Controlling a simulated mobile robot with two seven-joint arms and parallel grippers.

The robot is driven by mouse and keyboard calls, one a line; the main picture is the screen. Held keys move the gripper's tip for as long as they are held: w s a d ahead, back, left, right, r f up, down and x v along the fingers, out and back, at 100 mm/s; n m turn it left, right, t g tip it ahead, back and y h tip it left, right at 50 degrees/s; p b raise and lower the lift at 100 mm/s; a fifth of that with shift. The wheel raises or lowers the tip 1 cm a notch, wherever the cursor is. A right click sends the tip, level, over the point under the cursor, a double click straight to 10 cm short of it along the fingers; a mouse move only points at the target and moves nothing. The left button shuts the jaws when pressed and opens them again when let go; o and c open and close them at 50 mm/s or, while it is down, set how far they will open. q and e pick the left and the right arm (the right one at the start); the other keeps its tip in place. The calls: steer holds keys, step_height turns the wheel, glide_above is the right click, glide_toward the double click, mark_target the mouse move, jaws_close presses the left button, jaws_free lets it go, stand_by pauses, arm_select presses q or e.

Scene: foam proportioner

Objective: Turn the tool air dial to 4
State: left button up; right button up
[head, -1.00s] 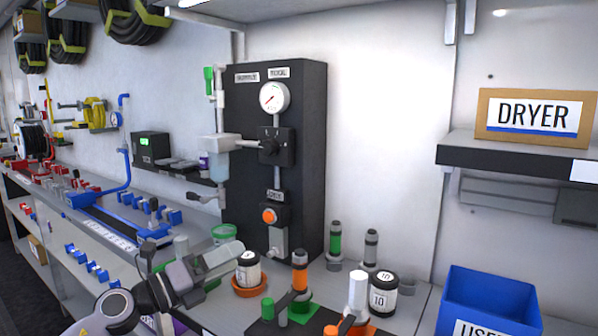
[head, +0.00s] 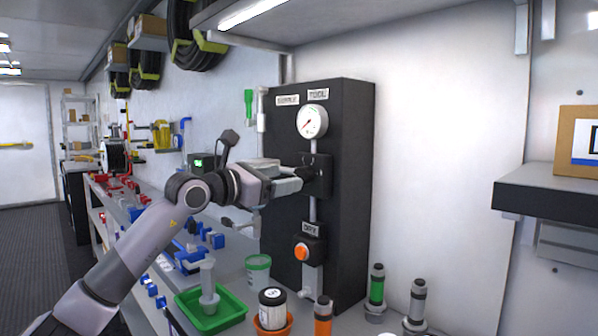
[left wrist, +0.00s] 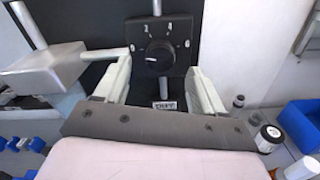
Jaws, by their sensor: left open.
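The tool air dial (left wrist: 157,58) is a black round knob with a white pointer line, on a black plate with numbers around it. In the left wrist view the pointer points to the left. In the head view the dial plate (head: 319,176) sits on the black panel (head: 347,205), below a round white gauge (head: 312,121) with a red needle. My left gripper (head: 303,178) is at the dial. In the left wrist view its open fingers (left wrist: 158,75) are on either side of the knob, apart from it. The right gripper is not in view.
An orange button (head: 302,252) is lower on the panel. A shelf (head: 545,195) with a cardboard box (head: 577,142) is at the right.

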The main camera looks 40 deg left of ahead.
mark_target(299, 175)
arm_select(q)
steer(key=shift+w+d+p, duration=0.15)
steer(key=shift+w+p, duration=0.35)
steer(key=shift+w, duration=0.75)
steer(key=shift+w+d+p, duration=0.1)
steer(key=shift+w+p, duration=0.35)
steer(key=shift+w, duration=0.8)
steer(key=c, duration=1.1)
